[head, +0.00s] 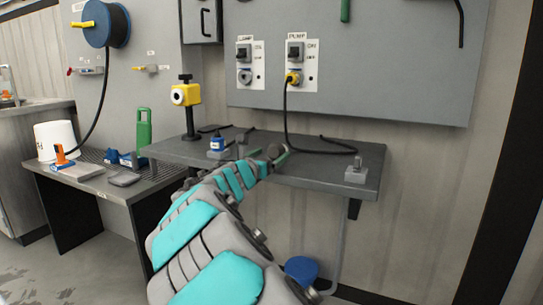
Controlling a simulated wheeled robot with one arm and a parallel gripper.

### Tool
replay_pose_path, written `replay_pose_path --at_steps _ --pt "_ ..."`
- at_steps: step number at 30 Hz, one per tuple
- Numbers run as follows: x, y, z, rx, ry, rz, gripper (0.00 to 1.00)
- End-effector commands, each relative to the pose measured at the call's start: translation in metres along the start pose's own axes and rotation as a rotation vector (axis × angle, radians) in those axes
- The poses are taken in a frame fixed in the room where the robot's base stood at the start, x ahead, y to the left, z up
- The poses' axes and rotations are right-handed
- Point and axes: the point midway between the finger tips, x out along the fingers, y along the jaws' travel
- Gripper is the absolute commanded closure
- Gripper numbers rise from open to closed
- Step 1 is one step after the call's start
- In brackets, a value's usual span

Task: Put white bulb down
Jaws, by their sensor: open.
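My arm reaches up from the bottom of the head view to the grey wall shelf (335,174). My gripper (277,154) is small at the arm's far end, just over the shelf. It is open, though its fingers are hard to make out. I cannot make out a white bulb; anything just behind the gripper or arm is hidden. A small blue and white bottle (217,145) stands on the shelf left of my gripper.
A yellow device (186,94) stands on a post at the shelf's back left. A black cable (286,115) runs from the pump socket onto the shelf. A small grey block (356,172) sits near the right end. A lower bench (75,178) holds a white bucket (55,140).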

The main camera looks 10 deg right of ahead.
Motion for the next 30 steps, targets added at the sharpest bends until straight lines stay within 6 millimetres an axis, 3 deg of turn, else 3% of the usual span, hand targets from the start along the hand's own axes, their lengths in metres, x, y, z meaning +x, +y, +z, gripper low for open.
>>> replay_pose_path --at_steps 9,15,21,30 --pt "-0.066 0.001 0.001 0.001 -0.001 0.004 0.03" --pt "-0.096 0.001 0.000 -0.002 0.000 0.001 0.03" --pt "-0.109 0.000 0.000 0.000 -0.001 0.000 0.03" --pt "-0.110 0.000 0.000 0.000 0.000 -0.001 0.03"
